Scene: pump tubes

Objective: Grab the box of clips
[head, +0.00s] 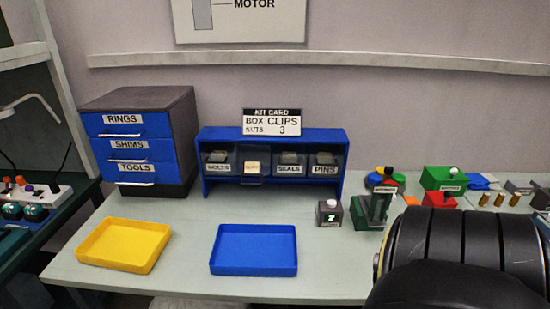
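The clips box (252,180) appears to be the second from the left of the small bins in the blue rack (345,183). Its label is pale yellow and too blurred to read surely. It seems to sit a little further forward than its neighbours. The kit card (271,122) on top of the rack reads "BOX CLIPS" and "NUTS 3". Neither gripper shows in this view. A black ribbed part at the lower right looks like my own arm and hides that part of the table.
A yellow tray (82,256) and a blue tray (254,271) lie on the table in front. A drawer cabinet (185,140) stands left of the rack. A small grey button box (329,220) and several coloured parts lie to the right. Bare table lies between rack and trays.

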